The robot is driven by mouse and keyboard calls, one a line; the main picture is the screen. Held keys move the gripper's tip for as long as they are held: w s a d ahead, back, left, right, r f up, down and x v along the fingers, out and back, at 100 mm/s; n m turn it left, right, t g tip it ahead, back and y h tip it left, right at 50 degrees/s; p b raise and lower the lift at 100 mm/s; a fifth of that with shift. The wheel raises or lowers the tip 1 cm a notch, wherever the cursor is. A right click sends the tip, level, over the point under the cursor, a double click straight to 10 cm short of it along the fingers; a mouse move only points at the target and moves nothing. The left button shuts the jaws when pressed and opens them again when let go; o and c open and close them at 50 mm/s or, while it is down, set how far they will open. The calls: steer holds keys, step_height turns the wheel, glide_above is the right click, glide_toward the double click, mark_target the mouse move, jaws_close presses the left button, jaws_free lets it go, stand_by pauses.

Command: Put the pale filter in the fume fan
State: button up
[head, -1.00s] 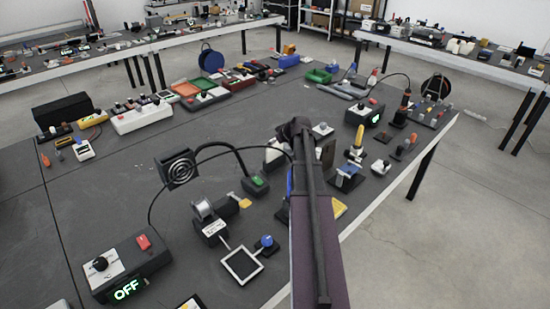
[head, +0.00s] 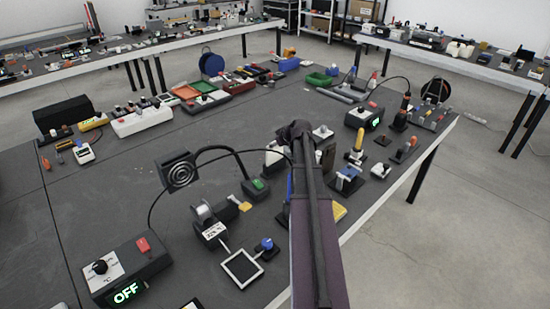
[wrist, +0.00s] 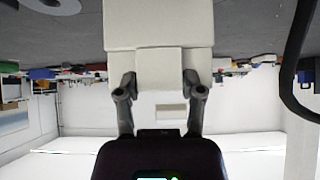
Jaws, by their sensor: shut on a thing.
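The pale filter (wrist: 160,35) is a cream block filling the upper middle of the wrist view. My gripper (wrist: 160,90) is shut on its narrower near part, one finger on each side. In the head view a pale patch (head: 273,155) shows left of my arm; whether it is the filter I cannot tell, and my arm hides the gripper there. The fume fan (head: 178,171) is a dark square head with light rings, left of my arm. A black bent arm joins it to a base with a green switch. The filter is apart from the fan.
A soldering station (head: 125,268) reading OFF stands at front left. A solder spool stand (head: 210,224) and a white-framed pad (head: 242,268) lie in front of the fan. Small tools crowd the table right of my arm. The table left of the fan is clear.

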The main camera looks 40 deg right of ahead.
steer(key=shift+r, duration=0.1)
step_height(320, 180, up, 10)
steer(key=p, duration=1)
stand_by(0.9)
